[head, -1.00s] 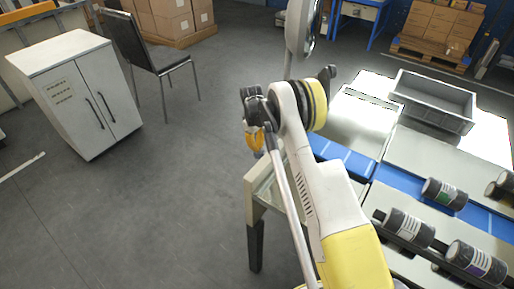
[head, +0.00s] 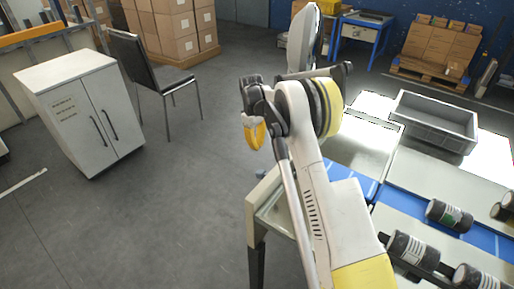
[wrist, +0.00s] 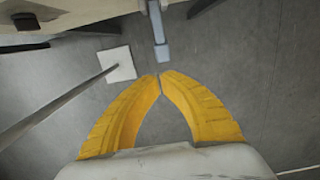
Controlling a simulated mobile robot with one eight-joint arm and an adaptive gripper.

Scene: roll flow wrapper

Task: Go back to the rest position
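My gripper (head: 254,134) hangs at the end of my arm, left of the machine table, over the floor. In the wrist view its two yellow fingers (wrist: 159,77) meet at the tips, with only bare floor showing between them. It holds nothing that I can see. In the head view the fingers are small and partly hidden by the wrist.
The machine table (head: 262,203) with a blue belt (head: 366,187) stands to the right. On it are a grey crate (head: 432,128) and several dark rolls (head: 449,215). A white cabinet (head: 85,115) and a chair (head: 160,75) stand left. The floor between is clear.

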